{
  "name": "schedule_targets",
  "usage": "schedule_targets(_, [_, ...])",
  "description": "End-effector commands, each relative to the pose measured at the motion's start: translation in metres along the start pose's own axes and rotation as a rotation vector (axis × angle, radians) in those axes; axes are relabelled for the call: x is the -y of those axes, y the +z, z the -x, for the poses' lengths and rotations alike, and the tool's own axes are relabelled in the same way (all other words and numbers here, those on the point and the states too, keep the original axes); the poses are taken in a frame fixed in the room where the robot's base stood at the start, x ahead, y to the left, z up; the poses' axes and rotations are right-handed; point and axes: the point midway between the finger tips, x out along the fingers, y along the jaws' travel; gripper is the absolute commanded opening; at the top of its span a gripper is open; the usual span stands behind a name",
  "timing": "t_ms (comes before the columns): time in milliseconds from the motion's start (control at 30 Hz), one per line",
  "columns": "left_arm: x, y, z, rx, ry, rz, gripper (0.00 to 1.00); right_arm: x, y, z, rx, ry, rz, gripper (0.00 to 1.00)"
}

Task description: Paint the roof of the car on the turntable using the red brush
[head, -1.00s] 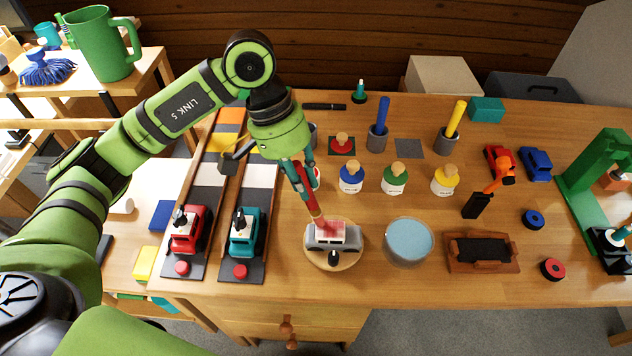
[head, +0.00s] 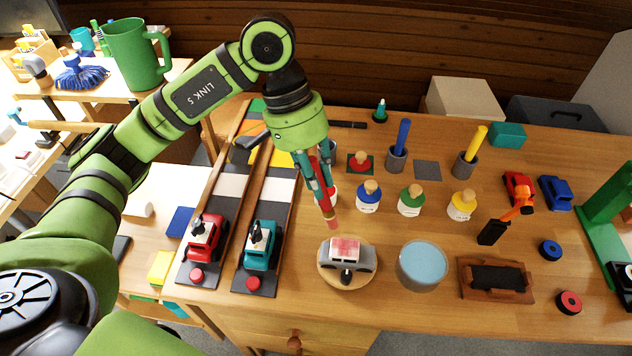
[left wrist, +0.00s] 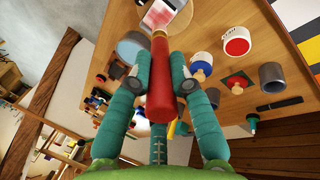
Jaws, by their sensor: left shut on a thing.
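The grey toy car (head: 361,259) stands on the round wooden turntable (head: 330,281). Its roof (head: 345,248) bears a pinkish-red patch with pale parts at the edges. The roof also shows at the top of the left wrist view (left wrist: 160,14). My left gripper (head: 321,182) is shut on the red brush (head: 327,203), which also shows in the left wrist view (left wrist: 160,85). The brush points down, its tip above and behind the car, apart from the roof. An open red paint jar shows in the left wrist view (left wrist: 236,42). My right gripper is not in view.
A bowl of light-blue liquid (head: 422,264) stands right of the turntable. Blue (head: 368,198), green (head: 411,202) and yellow (head: 461,206) jars stand behind. Two tracks with a red truck (head: 204,238) and a teal truck (head: 261,247) lie left.

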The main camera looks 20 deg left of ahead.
Motion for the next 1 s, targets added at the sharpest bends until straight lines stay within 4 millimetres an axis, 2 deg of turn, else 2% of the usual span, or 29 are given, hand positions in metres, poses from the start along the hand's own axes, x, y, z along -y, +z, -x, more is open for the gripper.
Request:
schedule_targets(100, [-0.003, 0.000, 0.007, -0.002, 0.000, 0.000, 0.00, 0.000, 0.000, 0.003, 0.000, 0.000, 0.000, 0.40])
schedule_targets(467, [-0.003, 0.000, 0.009, -0.001, 0.000, 0.000, 0.00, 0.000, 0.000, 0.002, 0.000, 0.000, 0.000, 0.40])
schedule_targets(800, [-0.012, 0.000, 0.033, -0.002, 0.001, -0.001, 0.00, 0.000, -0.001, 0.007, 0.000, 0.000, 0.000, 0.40])
schedule_targets(1000, [-0.013, 0.001, 0.036, 0.000, 0.000, 0.001, 0.00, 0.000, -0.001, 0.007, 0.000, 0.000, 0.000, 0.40])
